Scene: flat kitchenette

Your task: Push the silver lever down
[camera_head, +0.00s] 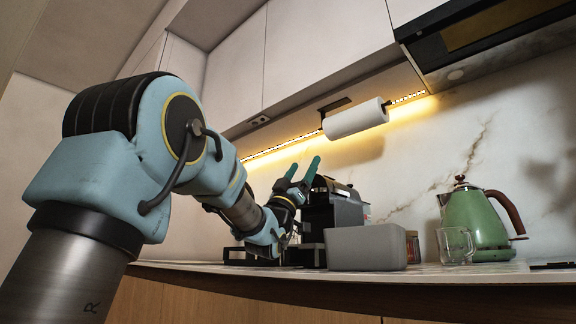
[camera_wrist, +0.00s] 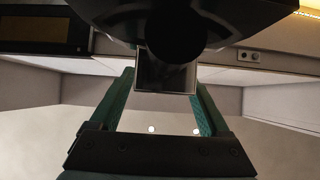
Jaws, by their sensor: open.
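The black and grey coffee machine (camera_head: 345,212) stands on the counter behind the grey box. My gripper (camera_head: 303,166) is in front of its left side, with two green fingers pointing up and spread apart. In the wrist view, my gripper (camera_wrist: 166,82) is open with nothing clamped between the fingers. A rectangular, silvery-edged part (camera_wrist: 165,78) hangs from the dark machine body and appears between the fingertips. It may be the silver lever, but I cannot tell for sure, nor whether a finger touches it. In the head view, I cannot make out the lever.
A grey box (camera_head: 366,248) stands right of my gripper. Further right are a glass mug (camera_head: 455,245) and a green kettle (camera_head: 474,222). A paper towel roll (camera_head: 354,120) hangs under the cabinets (camera_head: 300,60). A dark rack stands low behind my wrist.

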